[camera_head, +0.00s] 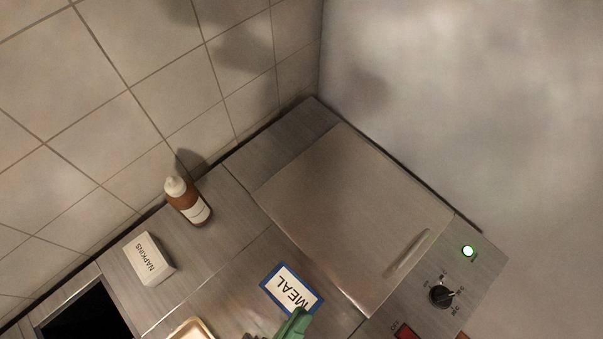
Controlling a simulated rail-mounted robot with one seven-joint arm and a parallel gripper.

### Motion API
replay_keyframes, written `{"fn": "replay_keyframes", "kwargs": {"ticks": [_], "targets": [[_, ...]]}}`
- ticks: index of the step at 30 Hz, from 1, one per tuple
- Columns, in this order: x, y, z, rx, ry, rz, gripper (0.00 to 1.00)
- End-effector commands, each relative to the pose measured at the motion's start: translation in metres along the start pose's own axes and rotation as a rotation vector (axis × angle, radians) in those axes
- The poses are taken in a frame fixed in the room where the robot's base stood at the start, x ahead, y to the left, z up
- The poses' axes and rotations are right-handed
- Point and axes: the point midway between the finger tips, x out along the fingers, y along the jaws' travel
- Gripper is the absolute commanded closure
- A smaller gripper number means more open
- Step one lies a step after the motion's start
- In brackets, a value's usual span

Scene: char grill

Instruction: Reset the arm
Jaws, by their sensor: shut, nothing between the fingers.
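My gripper (291,325) shows as a green shape at the bottom edge of the head view. Only its end is in the picture; the rest of my arm is out of frame. It is shut with nothing in it. It overlaps the near corner of the blue-bordered MEAL card (287,284). I cannot tell how high it is above the counter.
The grill's metal lid (350,220) is closed, its handle (408,253) at right. A lit green light (468,251), knob (441,294) and red switch (405,333) sit beside it. A sauce bottle (188,202), NAPKINS box (148,258) and tray (194,327) stand left.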

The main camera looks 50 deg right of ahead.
Motion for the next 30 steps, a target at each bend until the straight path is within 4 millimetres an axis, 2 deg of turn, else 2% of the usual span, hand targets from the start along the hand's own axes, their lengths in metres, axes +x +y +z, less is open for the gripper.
{"fn": "replay_keyframes", "kwargs": {"ticks": [10,11,14,15,17,18,20,21,23,24,26,27,29,30], "targets": [[0.003,-0.003,-0.003,0.002,-0.007,-0.013,1.0],[0.008,-0.01,-0.008,0.005,-0.021,-0.042,1.0],[0.033,-0.05,-0.041,0.032,-0.076,-0.233,1.0],[0.044,-0.069,-0.063,0.064,-0.089,-0.343,1.0],[0.056,-0.095,-0.102,0.136,-0.083,-0.517,1.0],[0.063,-0.106,-0.132,0.202,-0.061,-0.631,1.0],[0.069,-0.113,-0.184,0.324,0.002,-0.796,1.0],[0.072,-0.109,-0.221,0.416,0.063,-0.893,1.0],[0.074,-0.093,-0.271,0.554,0.166,-1.011,1.0],[0.076,-0.077,-0.302,0.647,0.242,-1.071,1.0],[0.078,-0.046,-0.342,0.78,0.356,-1.141,1.0],[0.079,-0.022,-0.364,0.865,0.435,-1.175,1.0],[0.081,0.016,-0.392,0.989,0.55,-1.212,1.0],[0.083,0.043,-0.406,1.068,0.628,-1.226,1.0]]}}
